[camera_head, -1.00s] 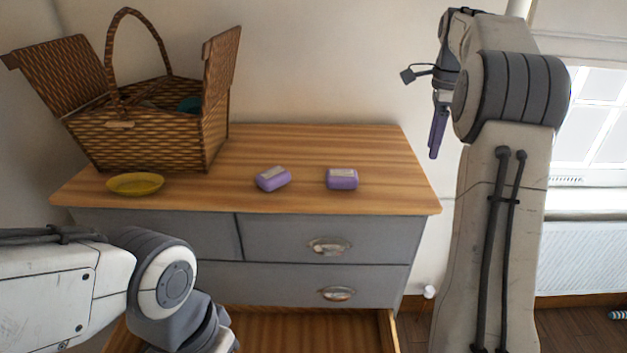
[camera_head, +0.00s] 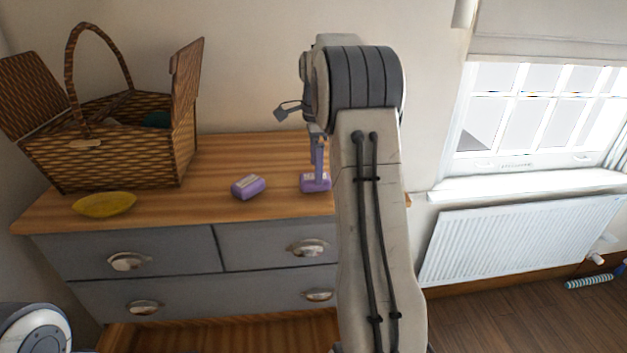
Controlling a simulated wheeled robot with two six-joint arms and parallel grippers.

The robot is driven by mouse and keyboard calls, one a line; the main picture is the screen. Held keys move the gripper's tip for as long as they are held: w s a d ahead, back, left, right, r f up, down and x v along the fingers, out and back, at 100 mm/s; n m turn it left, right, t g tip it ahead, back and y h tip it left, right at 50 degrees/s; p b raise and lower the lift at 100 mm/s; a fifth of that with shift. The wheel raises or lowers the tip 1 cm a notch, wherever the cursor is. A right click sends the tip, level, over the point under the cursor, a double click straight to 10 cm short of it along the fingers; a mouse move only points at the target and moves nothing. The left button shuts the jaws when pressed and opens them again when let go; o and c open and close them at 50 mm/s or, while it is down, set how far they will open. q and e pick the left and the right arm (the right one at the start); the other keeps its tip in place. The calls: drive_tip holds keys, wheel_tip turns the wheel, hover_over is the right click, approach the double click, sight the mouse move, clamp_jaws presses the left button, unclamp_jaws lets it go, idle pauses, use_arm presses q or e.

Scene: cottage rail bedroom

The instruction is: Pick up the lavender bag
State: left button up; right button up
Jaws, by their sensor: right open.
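Two small lavender bags with pale labels lie on the wooden dresser top. The left lavender bag (camera_head: 248,187) lies clear of both arms. The right lavender bag (camera_head: 312,184) is partly hidden by my right gripper and arm. My right gripper (camera_head: 319,172) is open and points down at the right bag. Its fingertips are at or just above the bag; I cannot tell if they touch it. Only a part of my left arm shows at the bottom left, and its gripper is out of view.
A wicker basket (camera_head: 110,150) with raised lids stands at the dresser's back left. A yellow dish (camera_head: 104,205) lies at the front left edge. A lower drawer (camera_head: 225,337) stands open. A radiator (camera_head: 520,240) is on the right wall under the window.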

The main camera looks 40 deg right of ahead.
drive_tip(key=shift+a+f+p, duration=0.15)
drive_tip(key=shift+f+p, duration=0.4)
drive_tip(key=shift+f, duration=1.35)
drive_tip(key=c, duration=1.3)
drive_tip(key=shift+c, duration=0.2)
drive_tip(key=shift+w+r, duration=0.1)
drive_tip(key=shift+r, duration=0.1)
